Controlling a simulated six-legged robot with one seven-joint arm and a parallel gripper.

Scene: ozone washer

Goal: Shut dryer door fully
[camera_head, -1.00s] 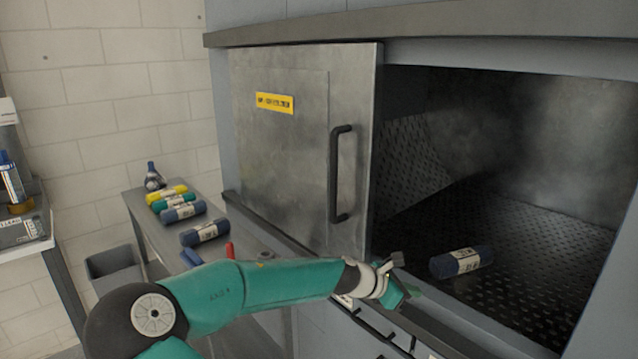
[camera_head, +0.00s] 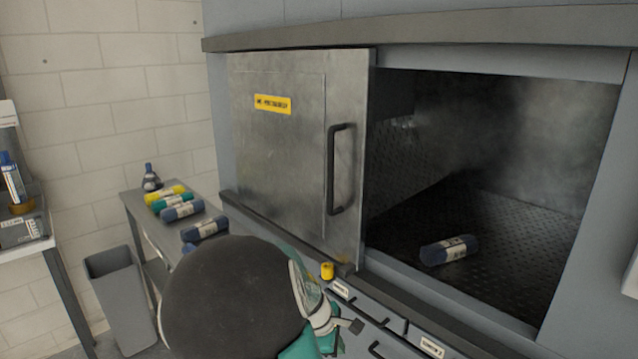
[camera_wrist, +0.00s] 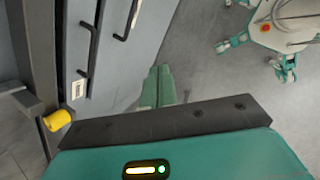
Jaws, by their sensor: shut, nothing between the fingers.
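The dryer door (camera_head: 285,140) is a grey metal sliding panel with a yellow label and a black vertical handle (camera_head: 338,168). It covers the left part of the opening; the dark chamber (camera_head: 500,225) to its right is open. A dark blue labelled roll (camera_head: 449,249) lies on the chamber floor. My gripper (camera_head: 340,340) is low in front of the machine, below the door's lower right corner, apart from the handle. Its fingertips are mostly hidden in the head view. In the wrist view the dark gripper edge (camera_wrist: 160,125) shows with nothing held.
Drawers with black handles (camera_head: 385,345) sit below the opening. A yellow knob (camera_head: 327,270) is near the lower rail; it also shows in the wrist view (camera_wrist: 58,120). A side bench (camera_head: 150,225) at left holds several rolls and a bottle. A grey bin (camera_head: 122,300) stands on the floor.

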